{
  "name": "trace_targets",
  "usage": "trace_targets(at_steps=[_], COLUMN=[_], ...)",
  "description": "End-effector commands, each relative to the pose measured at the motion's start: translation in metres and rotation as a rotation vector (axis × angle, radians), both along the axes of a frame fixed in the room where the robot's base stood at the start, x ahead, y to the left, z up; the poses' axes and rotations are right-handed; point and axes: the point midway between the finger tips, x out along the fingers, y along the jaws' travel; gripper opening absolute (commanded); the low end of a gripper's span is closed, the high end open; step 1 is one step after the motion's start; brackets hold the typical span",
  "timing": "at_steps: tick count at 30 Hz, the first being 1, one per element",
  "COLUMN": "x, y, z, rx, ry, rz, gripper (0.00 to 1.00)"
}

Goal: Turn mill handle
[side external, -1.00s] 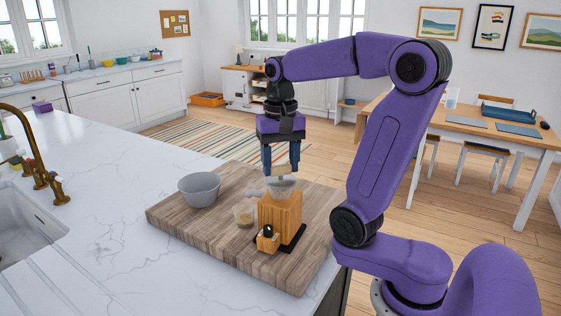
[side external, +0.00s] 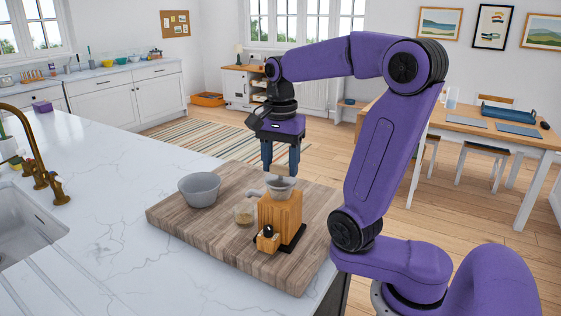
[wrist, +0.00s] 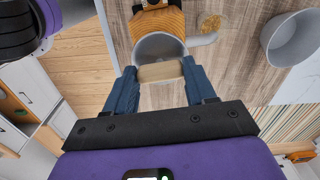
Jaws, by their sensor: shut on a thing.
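The wooden mill (side external: 280,216) stands on the cutting board with a grey hopper (side external: 281,188) on top and a small drawer in front. In the wrist view the hopper (wrist: 158,47) opens just beyond my fingertips. My gripper (side external: 279,165) is behind and above the hopper, pointing down. In the wrist view my gripper (wrist: 160,72) is shut on a tan wooden block (wrist: 160,71), which looks like the handle's grip. How it joins the mill is hidden. A grey arm-like piece (side external: 256,192) sticks out left of the hopper.
A small clear cup of grounds (side external: 243,214) stands close left of the mill. A grey bowl (side external: 199,190) sits farther left on the wooden board (side external: 185,222). The marble counter (side external: 110,220) is clear to the left, with a sink and brass tap beyond.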

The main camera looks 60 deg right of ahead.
Motion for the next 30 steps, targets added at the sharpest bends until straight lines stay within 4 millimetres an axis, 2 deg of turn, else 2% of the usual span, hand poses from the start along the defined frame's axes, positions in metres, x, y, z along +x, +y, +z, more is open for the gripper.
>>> trace_targets(at_steps=[16,17,18,19,30], x=[0.0008,0.0008,0.0007,0.0007,0.0006], y=[-0.0006,-0.0006,-0.0006,-0.0006,-0.0003], z=[0.0012,0.0012,0.0011,0.0011,0.0039], rx=[-0.002,-0.002,-0.002,-0.002,-0.002], ry=[-0.005,-0.005,-0.005,-0.004,-0.003], rz=[-0.026,-0.026,-0.025,-0.025,-0.025], gripper=[0.24,0.61,0.74,0.81,0.81])
